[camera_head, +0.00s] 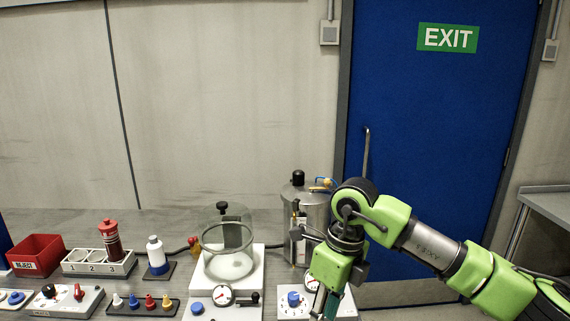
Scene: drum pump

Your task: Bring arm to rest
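My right arm (431,247) comes in from the right, green and grey, bent at the wrist with the hand pointing down. Its gripper (322,301) is at the bottom, over the white control panel (346,306) with a blue knob. The fingertips are partly cut off by the lower edge, so its opening cannot be made out. Behind it stands a steel drum (314,211) with a black cap and fittings. My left arm and gripper are not in view.
The bench holds a glass bell jar (229,251) on a white base, a white bottle (155,254), a numbered rack (85,268) with a red canister (111,241), a red reject bin (36,257) and colored pegs (150,302). The blue door (440,120) is behind my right arm.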

